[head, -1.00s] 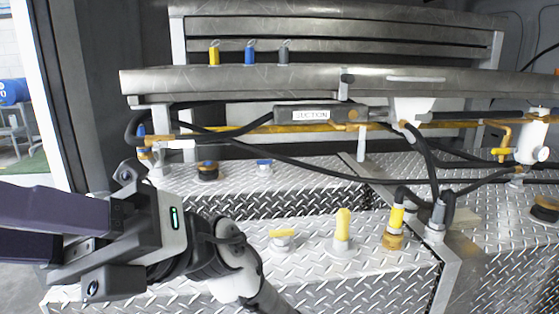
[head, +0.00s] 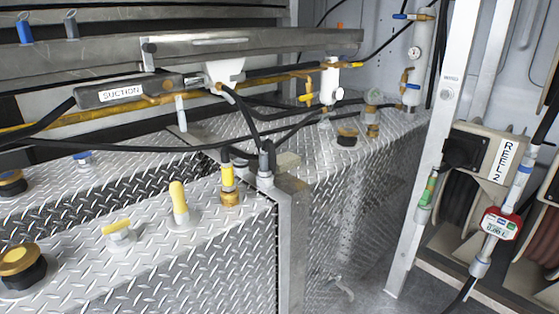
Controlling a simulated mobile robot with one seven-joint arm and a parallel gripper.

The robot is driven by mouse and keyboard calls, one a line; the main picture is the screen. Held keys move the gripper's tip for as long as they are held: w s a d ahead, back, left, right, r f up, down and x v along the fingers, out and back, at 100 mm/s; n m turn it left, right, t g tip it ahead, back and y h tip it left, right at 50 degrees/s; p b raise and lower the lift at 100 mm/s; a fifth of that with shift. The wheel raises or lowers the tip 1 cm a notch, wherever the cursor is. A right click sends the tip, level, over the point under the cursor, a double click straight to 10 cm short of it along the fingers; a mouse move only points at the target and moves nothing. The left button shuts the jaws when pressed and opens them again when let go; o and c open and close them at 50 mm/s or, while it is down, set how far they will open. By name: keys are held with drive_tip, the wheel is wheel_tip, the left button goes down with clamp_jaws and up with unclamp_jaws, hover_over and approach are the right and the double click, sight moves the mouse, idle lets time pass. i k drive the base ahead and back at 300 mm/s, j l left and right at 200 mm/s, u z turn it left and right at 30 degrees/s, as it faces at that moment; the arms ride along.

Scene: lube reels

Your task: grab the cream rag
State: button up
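No other thing in the head view clearly looks like a rag. My gripper is not in view.
Diamond-plate tanks (head: 75,260) with yellow-handled caps fill the left and middle. A rail with a SUCTION label (head: 120,93) and black hoses crosses above them. At right stand a white post (head: 440,150), a REEL 2 box (head: 485,150) and a red meter (head: 500,224).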

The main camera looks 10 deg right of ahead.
sight(288, 162)
drive_tip(key=i+l+z, duration=0.1)
drive_tip(key=i, duration=0.4)
drive_tip(key=i+l+z, duration=0.15)
drive_tip(key=i, duration=0.4)
drive_tip(key=i+l+z, duration=0.1)
drive_tip(key=i, duration=0.45)
drive_tip(key=k+l, duration=0.05)
drive_tip(key=l, duration=0.05)
